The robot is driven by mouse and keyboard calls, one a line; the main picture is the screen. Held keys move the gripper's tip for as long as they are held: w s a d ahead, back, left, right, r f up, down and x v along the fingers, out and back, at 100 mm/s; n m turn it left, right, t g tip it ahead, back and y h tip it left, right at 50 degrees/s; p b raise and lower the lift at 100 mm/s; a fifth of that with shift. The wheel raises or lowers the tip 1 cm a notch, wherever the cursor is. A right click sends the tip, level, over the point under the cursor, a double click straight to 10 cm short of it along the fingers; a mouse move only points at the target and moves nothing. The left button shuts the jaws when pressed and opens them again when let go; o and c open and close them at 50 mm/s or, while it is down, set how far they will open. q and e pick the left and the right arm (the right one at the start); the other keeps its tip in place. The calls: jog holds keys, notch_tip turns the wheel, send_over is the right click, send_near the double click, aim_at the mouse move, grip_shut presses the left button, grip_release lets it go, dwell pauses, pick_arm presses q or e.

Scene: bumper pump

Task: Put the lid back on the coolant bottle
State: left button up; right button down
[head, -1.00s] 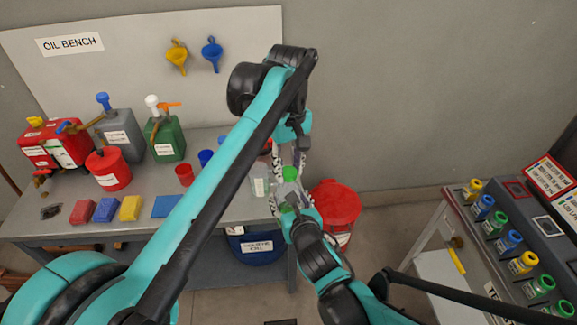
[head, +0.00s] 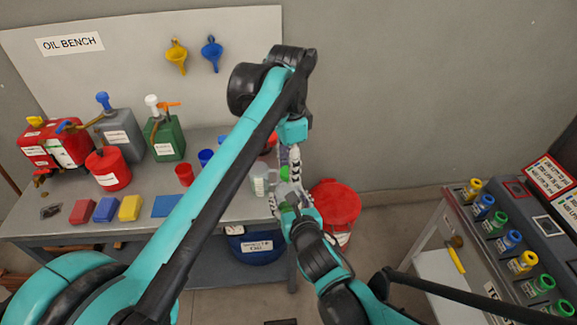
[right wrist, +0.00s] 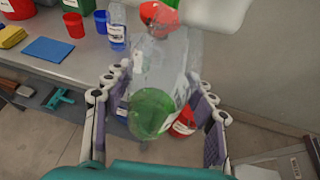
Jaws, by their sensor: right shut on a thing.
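My right gripper also shows in the head view (head: 289,196), shut on the bottle, off the bench's right end. My left gripper (head: 293,165) points down just above it, its fingertips close to the bottle. Whether it grips anything is unclear. I cannot make out the lid for certain.
The grey bench (head: 150,190) holds several cans, cups, coloured blocks and a clear labelled jug (head: 260,180). A red bucket (head: 336,205) stands on the floor to the right. A rack of coloured bottles (head: 500,225) is at far right. Floor between is open.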

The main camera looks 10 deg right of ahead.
pick_arm(q)
jog(key=shift+r, duration=2.3)
jog(key=n, duration=0.2)
jog(key=r+n, duration=0.1)
jog(key=n, duration=0.3)
jog(key=shift+r+n, duration=0.25)
jog(key=shift+n, duration=0.05)
jog(key=n, duration=0.2)
jog(key=r+n, duration=0.1)
jog(key=n, duration=0.3)
jog(key=r+n, duration=0.1)
jog(key=n, duration=0.1)
jog(key=shift+n, duration=0.3)
jog(key=shift+f, duration=0.15)
